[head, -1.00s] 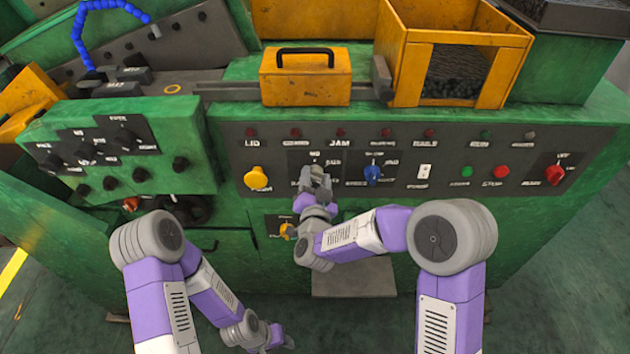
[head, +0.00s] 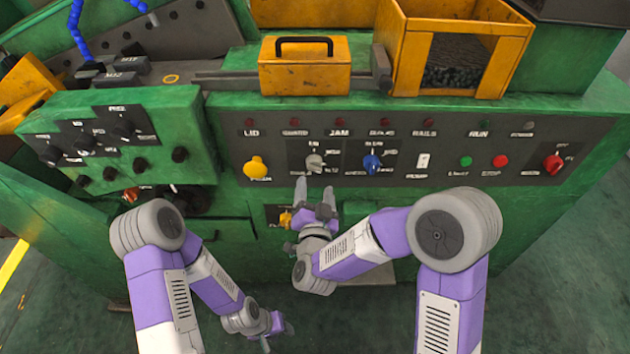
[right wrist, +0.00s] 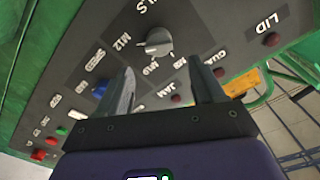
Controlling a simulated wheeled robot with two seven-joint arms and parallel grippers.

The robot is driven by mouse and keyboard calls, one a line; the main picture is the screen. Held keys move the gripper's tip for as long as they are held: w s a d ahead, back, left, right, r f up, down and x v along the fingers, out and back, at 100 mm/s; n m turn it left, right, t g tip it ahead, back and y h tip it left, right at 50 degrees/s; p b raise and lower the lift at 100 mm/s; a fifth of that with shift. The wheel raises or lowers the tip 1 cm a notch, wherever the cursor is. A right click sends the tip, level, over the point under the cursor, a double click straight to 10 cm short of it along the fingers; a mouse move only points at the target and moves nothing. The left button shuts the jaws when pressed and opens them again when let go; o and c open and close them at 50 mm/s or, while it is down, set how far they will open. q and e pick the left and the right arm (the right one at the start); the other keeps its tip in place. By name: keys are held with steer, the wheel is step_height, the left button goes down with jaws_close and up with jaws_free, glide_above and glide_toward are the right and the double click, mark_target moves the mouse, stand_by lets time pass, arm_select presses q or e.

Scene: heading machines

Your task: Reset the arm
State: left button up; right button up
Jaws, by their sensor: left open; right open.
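My right gripper (head: 316,197) is open and empty in front of the control panel (head: 215,135), just below a grey rotary knob (head: 315,163). In the right wrist view the open fingers (right wrist: 165,95) point toward the panel, and the grey knob (right wrist: 158,42) shows beyond them, apart from the fingertips. My left gripper (head: 284,328) is open and empty, low in front of the machine near the floor.
The panel also bears a yellow button (head: 256,168), a blue knob (head: 372,164), a white switch (head: 423,161), green (head: 466,160) and red buttons (head: 500,161), and a red knob (head: 553,162). A yellow toolbox (head: 304,70) and an open yellow bin (head: 405,70) stand above.

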stand_by(0.5)
steer(key=s+d+f+n+g+y, duration=0.1)
steer(key=s+d+f+g, duration=0.15)
steer(key=f, duration=0.55)
steer(key=s+d+f+n+g+y, duration=0.15)
steer(key=f+g, duration=0.25)
steer(key=f, duration=0.4)
steer(key=s+d+f+g, duration=0.2)
steer(key=s+f+g, duration=0.1)
steer(key=f, duration=0.5)
steer(key=s+d+f+g+y, duration=0.1)
steer(key=s+f+g, duration=0.3)
steer(key=s, duration=0.4)
steer(key=s+d+f+n+g, duration=0.1)
steer(key=s+f+g, duration=0.3)
steer(key=s, duration=0.4)
steer(key=shift+d+f+y+p, duration=0.35)
steer(key=shift+d+f, duration=0.4)
steer(key=shift+f, duration=0.05)
